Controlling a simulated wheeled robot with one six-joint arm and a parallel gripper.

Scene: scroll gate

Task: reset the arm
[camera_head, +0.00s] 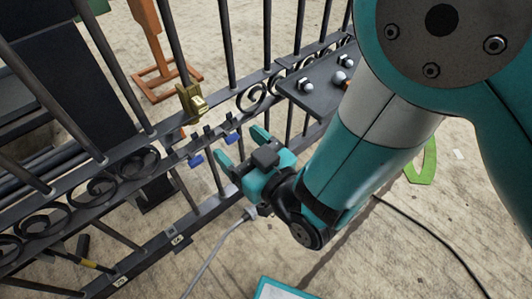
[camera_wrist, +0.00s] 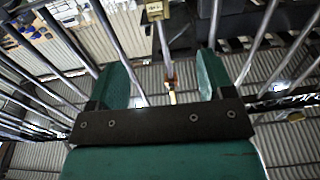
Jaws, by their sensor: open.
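My teal gripper (camera_head: 242,153) is open in front of the scroll gate (camera_head: 118,169), near the gate's middle rail. In the wrist view its two teal fingers (camera_wrist: 162,85) stand apart with nothing held between them. My arm comes in from the upper right of the head view and bends down to the gripper. A brass latch or lock (camera_head: 191,101) sits on the gate's upper rail, up and left of the gripper; a brass piece also shows at the top of the wrist view (camera_wrist: 154,10). Two small blue pieces (camera_head: 195,160) hang at the rail just left of the fingers.
A dark plate (camera_head: 318,86) with round bolts juts out behind my arm. An orange stand (camera_head: 160,75) is beyond the gate. A grey cable (camera_head: 213,254) runs down from near the gripper. A green object (camera_head: 424,164) lies on the floor at right.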

